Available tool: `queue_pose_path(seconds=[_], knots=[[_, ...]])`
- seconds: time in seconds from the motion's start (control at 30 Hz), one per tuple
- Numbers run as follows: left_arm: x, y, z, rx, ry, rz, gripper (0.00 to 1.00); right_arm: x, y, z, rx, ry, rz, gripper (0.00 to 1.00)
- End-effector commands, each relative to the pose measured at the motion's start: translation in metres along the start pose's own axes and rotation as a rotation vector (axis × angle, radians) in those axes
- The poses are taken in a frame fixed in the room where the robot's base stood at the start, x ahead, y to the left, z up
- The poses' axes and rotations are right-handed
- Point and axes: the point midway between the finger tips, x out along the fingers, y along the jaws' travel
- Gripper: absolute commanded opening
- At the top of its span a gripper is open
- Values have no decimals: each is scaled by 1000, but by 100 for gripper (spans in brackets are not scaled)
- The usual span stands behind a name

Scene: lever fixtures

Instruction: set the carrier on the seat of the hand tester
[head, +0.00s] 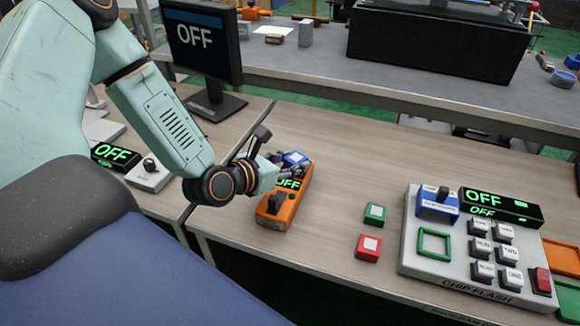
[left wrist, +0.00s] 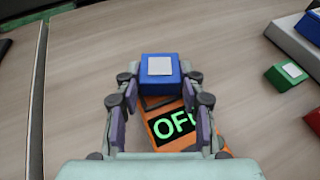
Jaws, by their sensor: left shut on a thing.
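The blue carrier (head: 296,158) has a pale label on top; it also shows in the left wrist view (left wrist: 160,66). My left gripper (head: 288,174) is shut on it, with one finger on each side (left wrist: 160,82). The orange hand tester (head: 294,204) lies on the bench with a lit OFF display and a black lever (head: 275,199). The carrier is at the tester's far end. In the left wrist view, a dark seat frame (left wrist: 158,102) shows partly under the carrier. I cannot tell whether the carrier touches it. My right gripper is not in view.
A green block (head: 376,214) and a red block (head: 368,247) lie right of the tester. A grey chip flash panel (head: 415,262) with buttons and displays stands farther right. A black monitor (head: 203,42) stands behind my left arm. Bare bench lies behind the blocks.

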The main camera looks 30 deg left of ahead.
Motion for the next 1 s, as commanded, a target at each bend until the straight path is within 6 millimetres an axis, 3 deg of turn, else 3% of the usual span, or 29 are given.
queue_pose_path(seconds=[0.1, 0.13, 0.37, 0.77, 1.0], knots=[[-1, 0, -2, -4, 11, 2, 12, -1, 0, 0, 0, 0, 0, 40], [-1, 0, -2, -4, 11, 2, 40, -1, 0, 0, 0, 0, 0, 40], [-1, 0, -2, -4, 11, 1, 60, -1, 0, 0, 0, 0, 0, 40], [-4, 1, -1, -5, 9, 2, 61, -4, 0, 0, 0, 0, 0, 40], [-25, 2, 1, -10, 9, 4, 61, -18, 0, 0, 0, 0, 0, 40]])
